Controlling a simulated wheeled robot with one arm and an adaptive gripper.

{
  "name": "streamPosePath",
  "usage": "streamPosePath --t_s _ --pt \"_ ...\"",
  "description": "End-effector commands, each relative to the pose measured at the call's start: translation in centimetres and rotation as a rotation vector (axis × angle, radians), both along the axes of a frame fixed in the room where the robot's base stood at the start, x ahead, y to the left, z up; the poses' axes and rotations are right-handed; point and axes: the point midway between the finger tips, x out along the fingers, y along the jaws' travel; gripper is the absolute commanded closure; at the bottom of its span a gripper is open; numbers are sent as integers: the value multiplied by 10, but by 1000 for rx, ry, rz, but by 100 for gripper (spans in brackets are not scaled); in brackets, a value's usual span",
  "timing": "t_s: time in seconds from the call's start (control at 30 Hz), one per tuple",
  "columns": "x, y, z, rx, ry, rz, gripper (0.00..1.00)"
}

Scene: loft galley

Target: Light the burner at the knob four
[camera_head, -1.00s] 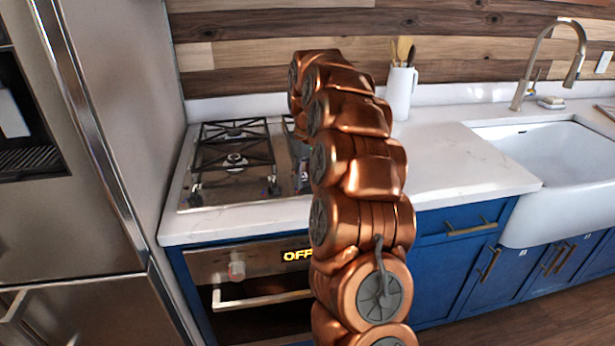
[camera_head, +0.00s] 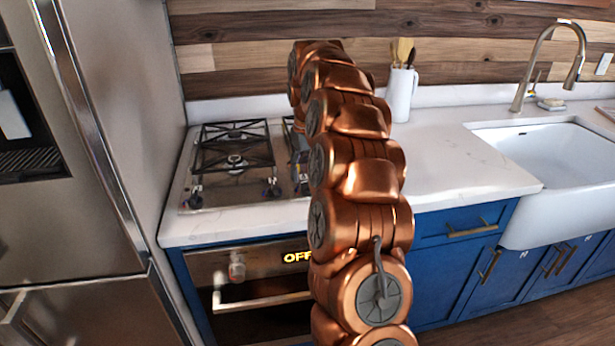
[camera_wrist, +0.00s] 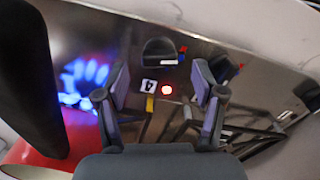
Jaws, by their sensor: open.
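In the wrist view, a dark rounded knob (camera_wrist: 159,50) stands on the shiny cooktop panel, beside a white label reading 4 (camera_wrist: 148,86). My gripper (camera_wrist: 161,78) is open and empty. Its two fingers sit left and right of the label and light, with the knob beyond and between them; I see no contact. In the head view, the cooktop (camera_head: 185,205) shows black grates and several knobs on its front strip. My arm hides its right part and my gripper.
A blue-white glow (camera_wrist: 88,75) shows left of the fingers in the wrist view; I cannot tell whether it is flame or reflection. An oven (camera_head: 250,275) reading OFF is below the cooktop. A fridge (camera_head: 95,130) stands left, a white utensil jug (camera_head: 401,95) and sink (camera_head: 545,160) right.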

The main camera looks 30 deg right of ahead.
Motion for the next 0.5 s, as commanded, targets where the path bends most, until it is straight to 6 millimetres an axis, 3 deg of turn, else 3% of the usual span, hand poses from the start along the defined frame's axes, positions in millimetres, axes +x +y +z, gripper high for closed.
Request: streamPosePath --t_s 0.3,0.5 --pt "1 0 38 0 -2 -2 31" --pt "1 0 49 1 -2 0 31"
